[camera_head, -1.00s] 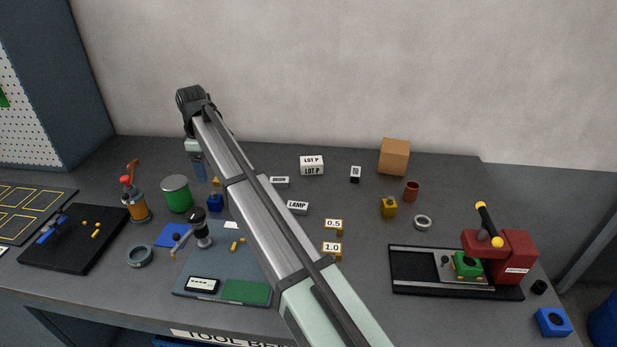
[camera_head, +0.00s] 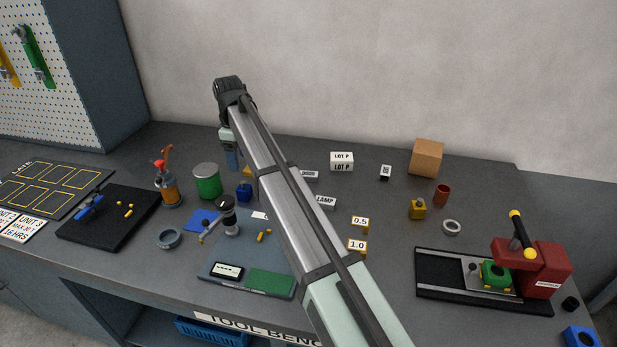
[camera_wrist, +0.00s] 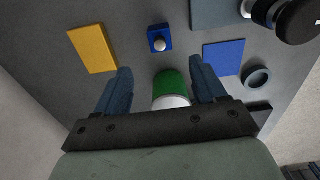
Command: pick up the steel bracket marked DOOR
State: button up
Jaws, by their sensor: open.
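A second block reads LAMP (camera_head: 325,202). My arm crosses the middle of the bench and hides what lies behind it. My gripper (camera_head: 232,160) points down over the back left of the bench, behind the green can (camera_head: 208,181). In the wrist view my gripper (camera_wrist: 160,66) is open, and the green can (camera_wrist: 171,84) appears between the fingers, apparently beyond them.
A yellow block (camera_wrist: 93,48), a blue block with a knob (camera_wrist: 159,39) and a blue square (camera_wrist: 223,56) lie around the can. An orange bottle (camera_head: 169,190) stands left of it. A red press (camera_head: 532,267) stands at the right. The back right has free room.

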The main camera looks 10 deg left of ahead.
jog(key=shift+c, duration=0.2)
jog(key=r+m, duration=0.1)
jog(key=m, duration=0.1)
send_over(308, 174)
notch_tip(308, 174, down, 8)
jog(key=n, duration=0.3)
jog(key=shift+w+a+f, duration=0.1)
jog(key=shift+a+f, duration=0.05)
jog(key=shift+f, duration=0.05)
jog(key=shift+d+f, duration=0.2)
jog(key=shift+f, duration=2.4)
jog(key=shift+c, duration=0.5)
jog(key=c, duration=1)
